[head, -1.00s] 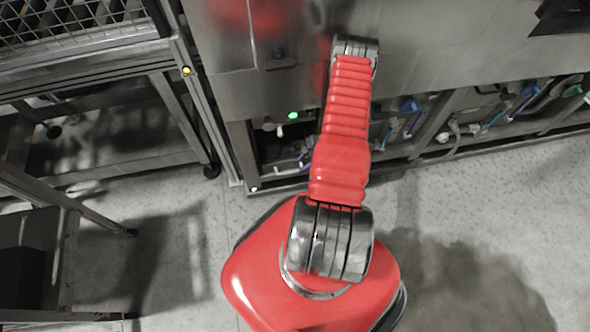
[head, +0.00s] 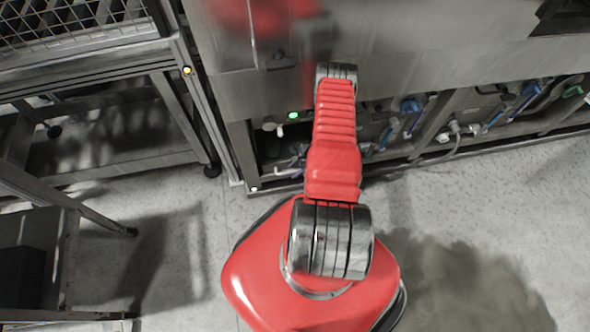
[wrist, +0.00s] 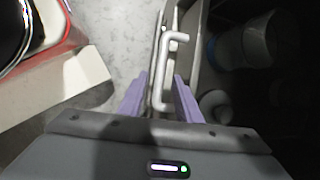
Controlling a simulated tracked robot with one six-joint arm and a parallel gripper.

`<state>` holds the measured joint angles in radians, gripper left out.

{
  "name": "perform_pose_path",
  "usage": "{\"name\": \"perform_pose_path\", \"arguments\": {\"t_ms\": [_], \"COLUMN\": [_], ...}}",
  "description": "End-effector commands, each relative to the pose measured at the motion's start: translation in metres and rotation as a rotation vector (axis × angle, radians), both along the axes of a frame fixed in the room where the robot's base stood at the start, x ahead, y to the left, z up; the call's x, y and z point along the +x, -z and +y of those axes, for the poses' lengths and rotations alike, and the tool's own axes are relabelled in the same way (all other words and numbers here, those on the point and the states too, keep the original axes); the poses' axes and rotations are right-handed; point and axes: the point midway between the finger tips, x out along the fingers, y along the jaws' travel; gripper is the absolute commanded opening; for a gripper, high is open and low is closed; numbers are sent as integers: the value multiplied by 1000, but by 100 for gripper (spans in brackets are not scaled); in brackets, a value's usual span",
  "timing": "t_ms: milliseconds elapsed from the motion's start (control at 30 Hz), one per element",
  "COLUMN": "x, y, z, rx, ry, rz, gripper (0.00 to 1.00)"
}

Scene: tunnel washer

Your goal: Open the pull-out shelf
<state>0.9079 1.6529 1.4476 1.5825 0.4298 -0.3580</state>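A pale bent bar handle (wrist: 165,72) shows in the wrist view, on the front of a narrow grey part that looks like the pull-out shelf (wrist: 188,45). My gripper (wrist: 160,76) is open, with one purple finger on each side of the handle's lower part. I see a gap between the fingers and the handle, and cannot tell how deep the handle sits between them. In the head view my gripper is hidden, and I cannot make out the shelf for certain.
The steel washer housing (head: 430,45) fills the back, with an open lower bay of hoses and valves (head: 480,115). A metal rack (head: 110,150) stands at the left. A pale container (wrist: 247,42) stands in the dark space right of the shelf. Bare floor lies at front.

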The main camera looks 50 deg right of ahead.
Motion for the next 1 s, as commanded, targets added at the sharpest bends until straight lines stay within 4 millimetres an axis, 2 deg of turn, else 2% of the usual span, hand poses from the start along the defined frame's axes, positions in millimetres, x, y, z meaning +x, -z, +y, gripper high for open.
{"name": "perform_pose_path", "arguments": {"t_ms": [133, 567, 1000], "x": [0, 0, 0], "y": [0, 0, 0], "z": [0, 0, 0], "rx": [0, 0, 0], "ry": [0, 1, 0], "rz": [0, 0, 0], "gripper": [30, 0, 0]}}
